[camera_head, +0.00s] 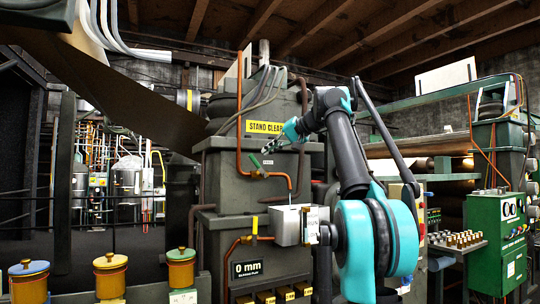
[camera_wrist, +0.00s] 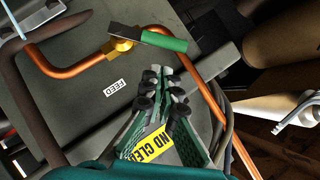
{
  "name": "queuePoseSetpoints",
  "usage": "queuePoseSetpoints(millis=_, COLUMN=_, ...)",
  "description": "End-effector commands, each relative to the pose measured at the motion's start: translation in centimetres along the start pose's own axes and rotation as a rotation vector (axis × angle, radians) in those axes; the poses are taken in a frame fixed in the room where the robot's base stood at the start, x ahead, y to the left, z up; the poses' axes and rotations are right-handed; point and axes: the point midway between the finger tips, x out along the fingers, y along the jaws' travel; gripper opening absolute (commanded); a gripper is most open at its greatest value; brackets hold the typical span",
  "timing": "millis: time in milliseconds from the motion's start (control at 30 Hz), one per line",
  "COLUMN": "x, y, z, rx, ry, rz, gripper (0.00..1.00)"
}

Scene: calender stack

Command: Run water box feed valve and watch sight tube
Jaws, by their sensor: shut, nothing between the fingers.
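The feed valve has a green lever handle (camera_wrist: 165,40) on a brass body (camera_wrist: 122,46), set in a copper pipe (camera_wrist: 63,72). A FEED label (camera_wrist: 114,88) is beside it. In the head view, the green handle (camera_head: 255,161) slants across the pipe on the grey machine front. My gripper (camera_wrist: 161,73) is shut and empty. Its tips are just short of the handle, apart from it in the picture; depth is hard to judge. In the head view my gripper (camera_head: 268,147) is beside the valve. A white panel with a scale (camera_head: 311,225) may be the sight tube; its level is unreadable.
A lower valve with a yellow handle (camera_head: 255,225) and a display reading 0 mm (camera_head: 248,268) are below. A STAND CLEAR sign (camera_head: 265,127) is above. Several lidded pots (camera_head: 110,276) stand at left. A green control box (camera_head: 497,243) stands at right.

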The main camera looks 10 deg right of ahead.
Motion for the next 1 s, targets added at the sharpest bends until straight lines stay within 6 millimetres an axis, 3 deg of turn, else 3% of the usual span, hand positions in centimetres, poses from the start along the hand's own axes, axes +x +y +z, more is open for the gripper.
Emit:
queuePoseSetpoints(millis=700, x=-9.2, y=0.2, z=0.0, rx=0.000, ry=0.002, rz=0.001, gripper=0.00)
queuePoseSetpoints(millis=1000, x=-10.6, y=0.5, z=-0.6, rx=0.088, ry=-0.001, rz=-0.060, gripper=0.00)
